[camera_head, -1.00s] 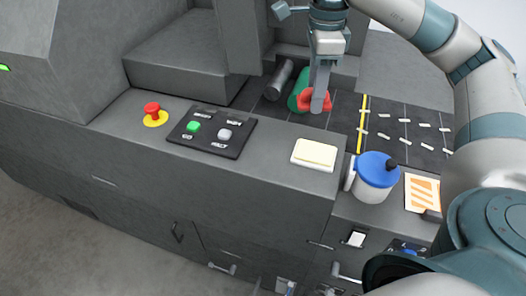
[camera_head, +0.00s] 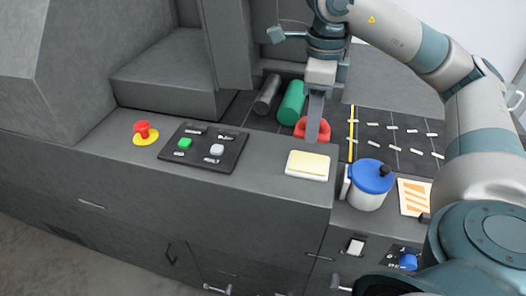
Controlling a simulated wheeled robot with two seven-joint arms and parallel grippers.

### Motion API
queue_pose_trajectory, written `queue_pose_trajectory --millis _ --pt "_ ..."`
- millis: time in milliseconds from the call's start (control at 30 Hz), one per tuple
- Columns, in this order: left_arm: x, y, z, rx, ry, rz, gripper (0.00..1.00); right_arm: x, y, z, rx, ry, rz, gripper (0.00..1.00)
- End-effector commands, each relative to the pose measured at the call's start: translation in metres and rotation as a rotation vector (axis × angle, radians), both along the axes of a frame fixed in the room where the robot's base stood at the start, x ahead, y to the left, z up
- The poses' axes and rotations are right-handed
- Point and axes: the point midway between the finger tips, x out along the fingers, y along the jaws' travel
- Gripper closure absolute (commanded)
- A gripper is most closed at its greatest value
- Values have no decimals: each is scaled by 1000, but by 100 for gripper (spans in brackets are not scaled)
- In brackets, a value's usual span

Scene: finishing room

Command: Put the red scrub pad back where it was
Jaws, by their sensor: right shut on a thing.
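The red scrub pad (camera_head: 299,128) is at the tips of my right gripper (camera_head: 313,133), which is shut on it. The gripper points down and its finger hides the middle of the pad. The pad is just in front of a green cylinder (camera_head: 291,103), over the dark surface behind the console ledge. I cannot tell whether it touches that surface. My left gripper is not in view.
A grey cylinder (camera_head: 267,93) lies left of the green one. A pale yellow pad on a white base (camera_head: 308,165) sits on the ledge. A blue-lidded pot (camera_head: 369,185), a control panel (camera_head: 207,147) and a red button (camera_head: 143,130) are nearby. Dark surface with white marks (camera_head: 400,140) lies right.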

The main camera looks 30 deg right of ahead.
Motion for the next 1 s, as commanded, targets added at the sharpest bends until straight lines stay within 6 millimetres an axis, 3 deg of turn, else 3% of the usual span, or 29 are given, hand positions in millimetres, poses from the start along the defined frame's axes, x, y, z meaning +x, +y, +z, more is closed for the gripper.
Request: queue_pose_trajectory --millis 600,1000 --pt "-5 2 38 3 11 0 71 79 61 -57 2 1 2 82" --pt "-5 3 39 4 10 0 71 87 66 -66 1 -1 1 82"
